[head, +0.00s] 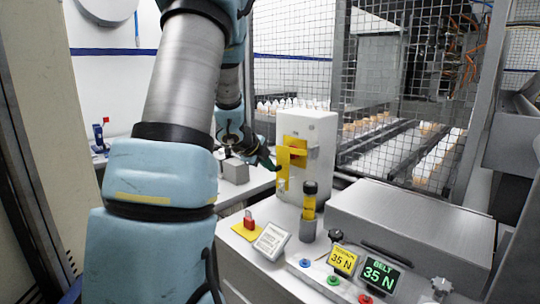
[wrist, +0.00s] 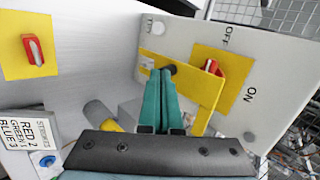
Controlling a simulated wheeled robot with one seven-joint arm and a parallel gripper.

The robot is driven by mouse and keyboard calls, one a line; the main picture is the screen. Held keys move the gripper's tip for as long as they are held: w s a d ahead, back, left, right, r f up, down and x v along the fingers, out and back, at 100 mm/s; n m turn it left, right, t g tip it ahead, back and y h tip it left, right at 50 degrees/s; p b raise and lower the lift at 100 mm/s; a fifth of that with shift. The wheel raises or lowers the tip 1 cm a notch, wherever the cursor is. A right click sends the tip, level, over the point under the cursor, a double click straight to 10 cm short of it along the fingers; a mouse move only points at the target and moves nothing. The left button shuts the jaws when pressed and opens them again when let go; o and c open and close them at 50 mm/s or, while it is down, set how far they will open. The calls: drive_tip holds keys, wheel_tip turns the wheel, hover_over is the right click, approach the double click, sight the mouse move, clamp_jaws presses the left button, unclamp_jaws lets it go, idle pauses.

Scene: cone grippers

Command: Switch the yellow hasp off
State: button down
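The yellow hasp (head: 283,167) is on the front of a white box (head: 310,128). The panel is marked OFF and ON. My gripper (head: 268,164) is at the left side of the hasp in the head view.
A red switch on a yellow plate (wrist: 33,52) and a label sign (head: 272,241) stand nearby. A yellow-and-black cylinder (head: 309,205) stands before the box. A metal box (head: 410,225), displays and coloured buttons are on the right. A mesh fence (head: 290,50) is behind.

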drive_tip(key=shift+w+d+m+g+h+p, duration=0.15)
drive_tip(key=shift+w+m+p, duration=0.1)
drive_tip(key=shift+w+p, duration=0.25)
drive_tip(key=shift+w+d+m+g+h+p, duration=0.15)
drive_tip(key=shift+w+m+p, duration=0.1)
drive_tip(key=shift+w, duration=0.5)
drive_tip(key=shift+a, duration=0.1)
